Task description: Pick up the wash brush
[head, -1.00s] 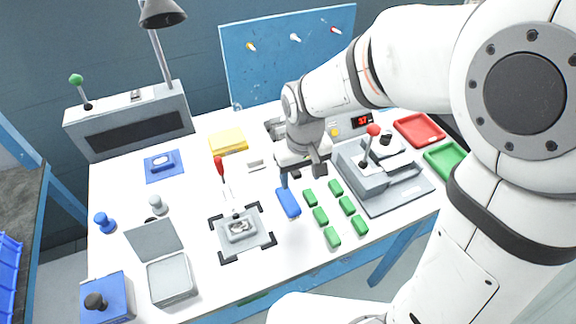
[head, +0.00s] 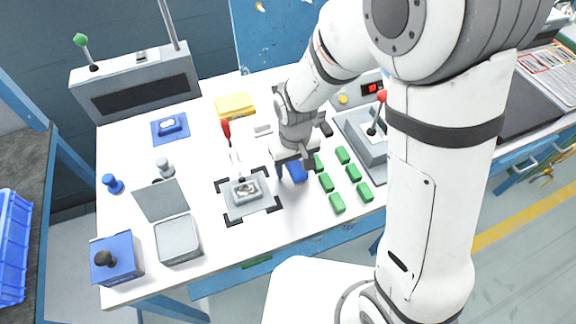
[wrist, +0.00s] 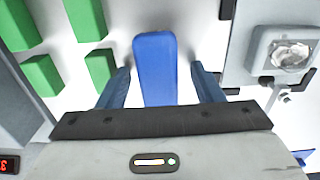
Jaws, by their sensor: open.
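A blue oblong piece, which I take to be the wash brush, lies on the white bench top (head: 298,173), partly hidden by my gripper (head: 293,165) in the head view. In the wrist view the blue piece (wrist: 155,65) is between the two blue fingers of my gripper (wrist: 160,75), with a white gap on each side. The jaws are open, and neither finger touches it. Its near end runs down behind the dark edge of my gripper.
Several green blocks (head: 337,203) lie just right of the blue piece. A grey fixture plate with a metal part (head: 246,190) sits to its left inside black corner marks. A red-handled tool (head: 226,129) stands behind that, and a grey machine (head: 357,125) is at the right.

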